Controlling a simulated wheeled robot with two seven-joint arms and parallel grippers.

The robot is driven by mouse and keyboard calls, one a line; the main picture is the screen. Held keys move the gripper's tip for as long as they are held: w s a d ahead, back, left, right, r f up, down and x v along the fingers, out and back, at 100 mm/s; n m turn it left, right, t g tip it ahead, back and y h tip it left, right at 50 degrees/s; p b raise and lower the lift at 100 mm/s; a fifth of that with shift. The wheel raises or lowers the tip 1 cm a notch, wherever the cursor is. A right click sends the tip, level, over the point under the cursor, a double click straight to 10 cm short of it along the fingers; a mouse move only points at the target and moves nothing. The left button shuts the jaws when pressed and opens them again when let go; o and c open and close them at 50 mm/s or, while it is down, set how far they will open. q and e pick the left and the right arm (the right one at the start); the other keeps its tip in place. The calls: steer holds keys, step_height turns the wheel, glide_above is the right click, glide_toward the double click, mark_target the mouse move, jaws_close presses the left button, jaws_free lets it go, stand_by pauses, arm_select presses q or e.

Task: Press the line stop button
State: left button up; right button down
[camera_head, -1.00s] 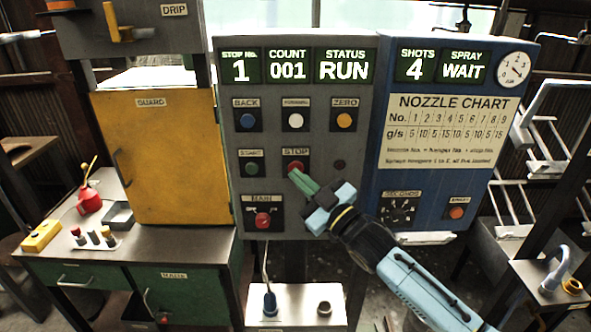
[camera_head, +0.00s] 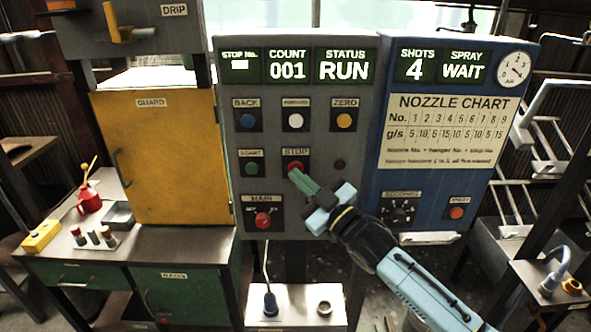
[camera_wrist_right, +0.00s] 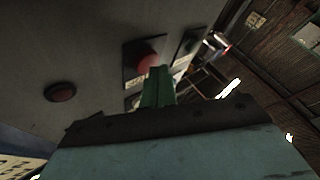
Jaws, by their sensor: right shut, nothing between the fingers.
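The red stop button (camera_head: 295,167) sits on a dark plate labelled STOP on the grey control panel (camera_head: 310,215). My right gripper (camera_head: 296,176) is shut and empty, its green fingertips at the lower edge of the button. In the right wrist view the red button (camera_wrist_right: 146,61) shows just beyond the fingertips (camera_wrist_right: 158,75). Whether the tips touch it, I cannot tell. The status display (camera_head: 345,66) reads RUN, and the stop number display (camera_head: 240,66) shows a plain white block. My left gripper is not in view.
A green start button (camera_head: 251,168) is left of the stop button. The red main switch (camera_head: 263,219) is below left. A dark round lamp or button (camera_head: 339,165) is to the right. The blue nozzle panel (camera_head: 450,190) adjoins on the right.

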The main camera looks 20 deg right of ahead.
steer(key=shift+w, duration=0.15)
stand_by(0.3)
steer(key=shift+w+d, duration=0.15)
steer(key=shift+w, duration=0.1)
steer(key=shift+s, duration=0.35)
steer(key=shift+p, duration=0.3)
steer(key=s+a+p, duration=0.2)
steer(key=s+p, duration=0.1)
steer(key=s, duration=0.2)
steer(key=shift+s, duration=0.4)
